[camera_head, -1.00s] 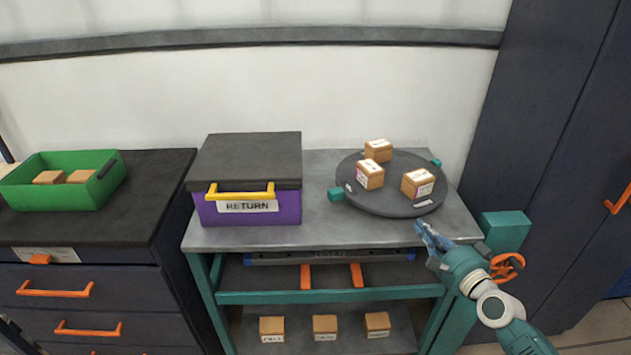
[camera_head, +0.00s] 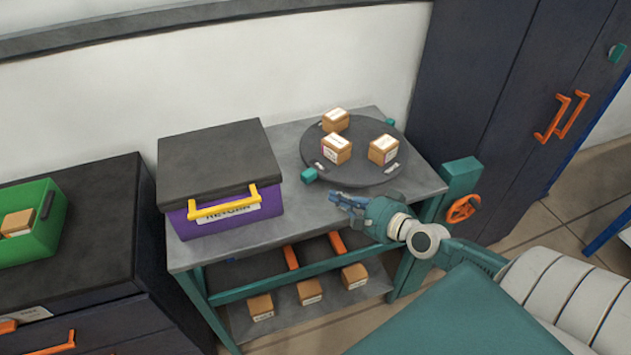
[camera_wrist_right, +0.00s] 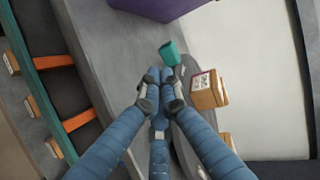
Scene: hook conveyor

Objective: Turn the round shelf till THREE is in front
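The round shelf (camera_head: 365,178) is a dark disc on the grey table. It carries three brown boxes: one at front left (camera_head: 336,150), one at right (camera_head: 383,150), one at the back (camera_head: 335,120). Their labels are too small to read. A teal tab (camera_head: 309,175) sticks out at its left front, another (camera_head: 391,121) at its back right. My right gripper (camera_head: 335,198) is at the shelf's front, just short of the left tab. In the wrist view its fingertips (camera_wrist_right: 160,74) are together and empty, with the tab (camera_wrist_right: 172,53) just beyond. My left gripper is not in view.
A purple RETURN box (camera_head: 215,222) with a dark lid and yellow handle stands left of the shelf. A lower rack (camera_head: 285,318) holds several brown boxes. A green crate (camera_head: 45,235) stands at far left. A teal post (camera_head: 460,178) with an orange handle rises at the table's right.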

